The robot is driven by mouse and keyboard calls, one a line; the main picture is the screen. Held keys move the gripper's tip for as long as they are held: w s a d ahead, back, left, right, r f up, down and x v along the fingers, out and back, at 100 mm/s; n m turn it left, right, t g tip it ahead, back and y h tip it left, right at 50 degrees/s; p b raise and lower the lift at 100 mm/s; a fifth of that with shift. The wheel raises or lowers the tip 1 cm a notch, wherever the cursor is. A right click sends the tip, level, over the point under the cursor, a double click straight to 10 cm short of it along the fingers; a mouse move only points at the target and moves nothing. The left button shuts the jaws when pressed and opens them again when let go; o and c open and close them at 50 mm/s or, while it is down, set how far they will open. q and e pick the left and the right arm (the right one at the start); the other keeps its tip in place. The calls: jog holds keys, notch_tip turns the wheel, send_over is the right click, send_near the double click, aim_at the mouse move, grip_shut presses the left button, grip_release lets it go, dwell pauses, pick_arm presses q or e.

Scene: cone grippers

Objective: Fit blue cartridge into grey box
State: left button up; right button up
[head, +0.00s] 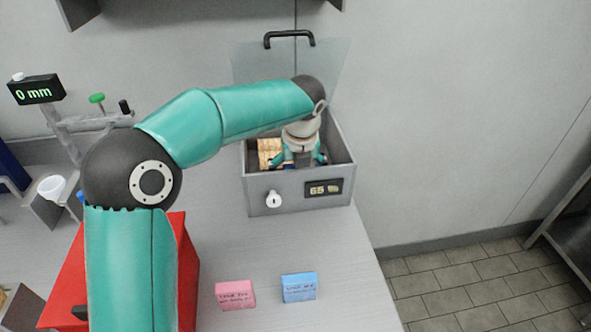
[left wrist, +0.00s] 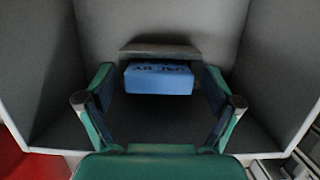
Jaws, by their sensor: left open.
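The grey box (head: 293,196) stands at the table's back right with its clear lid (head: 290,68) raised. My left gripper (head: 300,163) reaches down inside it, its fingers spread. In the left wrist view, a blue block with dark lettering (left wrist: 158,80), which looks like the cartridge, lies at or in front of a grey ledge (left wrist: 160,50) inside the box. It sits between the fingertips of my open left gripper (left wrist: 158,88), with gaps on both sides. I cannot tell whether it is seated. In the head view my gripper hides it. My right gripper is not in view.
A pink carton (head: 235,294) and a blue carton (head: 299,287) stand near the table's front. A red box (head: 187,260) is partly behind my left arm. A wooden piece (head: 269,151) shows inside the grey box. A stand with a "0 mm" display (head: 37,90) is at left.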

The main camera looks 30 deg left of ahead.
pick_arm(q)
jog(key=shift+r, duration=0.1)
jog(key=v, duration=1.1)
jog(key=shift+r, duration=0.3)
